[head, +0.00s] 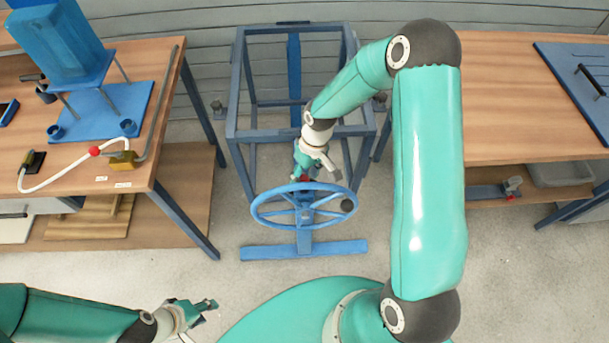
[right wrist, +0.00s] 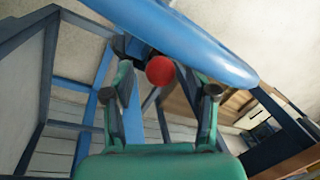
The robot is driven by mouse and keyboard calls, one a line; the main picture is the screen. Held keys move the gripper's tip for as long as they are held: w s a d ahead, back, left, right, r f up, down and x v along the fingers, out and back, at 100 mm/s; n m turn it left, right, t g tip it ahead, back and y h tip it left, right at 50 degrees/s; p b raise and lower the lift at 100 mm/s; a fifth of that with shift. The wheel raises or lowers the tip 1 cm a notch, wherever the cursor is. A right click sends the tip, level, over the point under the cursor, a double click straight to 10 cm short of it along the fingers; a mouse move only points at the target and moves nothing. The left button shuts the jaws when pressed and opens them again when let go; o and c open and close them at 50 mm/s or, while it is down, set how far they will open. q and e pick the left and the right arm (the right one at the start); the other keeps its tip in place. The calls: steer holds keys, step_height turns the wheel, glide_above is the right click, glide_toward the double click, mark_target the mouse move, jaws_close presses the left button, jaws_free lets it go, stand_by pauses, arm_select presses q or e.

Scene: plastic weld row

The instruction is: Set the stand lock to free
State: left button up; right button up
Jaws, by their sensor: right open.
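A blue handwheel (head: 262,222) sits on a blue stand (head: 305,248) at the front of a blue frame. A small red ball knob shows just behind the wheel's far rim (head: 305,180); I take it to be the stand lock's handle. In the right wrist view the red knob (right wrist: 160,70) is large, just below the blue rim (right wrist: 190,40). My right gripper (right wrist: 161,92) is open, one finger on each side of the knob, not closed on it. My left gripper (head: 205,306) is low at the left, away from the stand; its finger gap is unclear.
A wooden bench (head: 85,165) with a blue tank (head: 60,40) and a white hose stands at the left. Another bench (head: 500,110) with a blue plate stands at the right. The blue frame (head: 240,90) rises behind the wheel. Floor in front of the stand is clear.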

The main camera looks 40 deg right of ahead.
steer(key=shift+f, duration=0.2)
jaws_close()
steer(key=shift+r, duration=1.15)
steer(key=shift+w, duration=0.1)
jaws_free()
